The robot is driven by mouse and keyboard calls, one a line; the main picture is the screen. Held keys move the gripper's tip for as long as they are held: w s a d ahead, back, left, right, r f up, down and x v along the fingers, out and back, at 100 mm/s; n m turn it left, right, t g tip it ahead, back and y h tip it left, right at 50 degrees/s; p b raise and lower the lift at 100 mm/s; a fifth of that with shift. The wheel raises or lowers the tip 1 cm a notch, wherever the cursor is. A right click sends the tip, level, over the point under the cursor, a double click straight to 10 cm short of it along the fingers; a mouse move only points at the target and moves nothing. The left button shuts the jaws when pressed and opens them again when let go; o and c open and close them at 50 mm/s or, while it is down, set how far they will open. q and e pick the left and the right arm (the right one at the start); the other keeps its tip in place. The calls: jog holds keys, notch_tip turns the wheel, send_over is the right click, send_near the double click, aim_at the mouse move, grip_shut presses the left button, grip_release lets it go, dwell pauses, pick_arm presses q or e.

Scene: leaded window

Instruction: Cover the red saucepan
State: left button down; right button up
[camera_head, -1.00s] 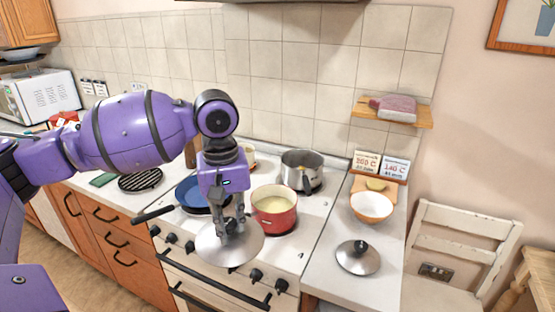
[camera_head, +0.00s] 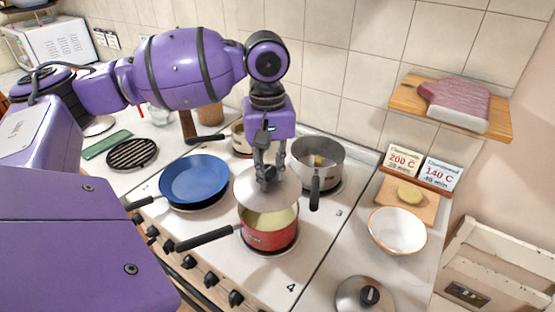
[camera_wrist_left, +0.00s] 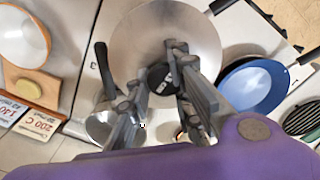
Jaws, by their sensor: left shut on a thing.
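The red saucepan (camera_head: 270,238) stands on the front right burner of the stove, with pale contents and its black handle pointing left. My left gripper (camera_head: 267,172) is shut on the black knob of a steel lid (camera_head: 262,199). The lid is held above the saucepan, a little tilted in the head view, and covers the far part of its opening from sight. The front part of the contents still shows. In the left wrist view the lid (camera_wrist_left: 163,30) hangs from the fingers (camera_wrist_left: 160,82), and the red saucepan is hidden. My right gripper is out of view.
A grey pot (camera_head: 318,165) stands close behind on the right, its handle pointing forward. A blue pan (camera_head: 195,181) is to the left, with a smaller pot (camera_head: 239,138) behind. A second lid (camera_head: 350,293) and a white bowl (camera_head: 397,231) are on the right counter.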

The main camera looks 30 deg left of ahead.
aim_at(270, 185)
pick_arm(q)
jog(key=f+b, duration=0.2)
jog(key=f, duration=0.1)
jog(key=shift+s, duration=0.2)
jog(key=shift+f+b, duration=0.65)
jog(key=shift+f, duration=0.2)
jog(key=shift+p, duration=0.3)
jog(key=shift+w+f, duration=0.1)
jog(key=shift+f, duration=0.2)
jog(key=shift+p, duration=0.3)
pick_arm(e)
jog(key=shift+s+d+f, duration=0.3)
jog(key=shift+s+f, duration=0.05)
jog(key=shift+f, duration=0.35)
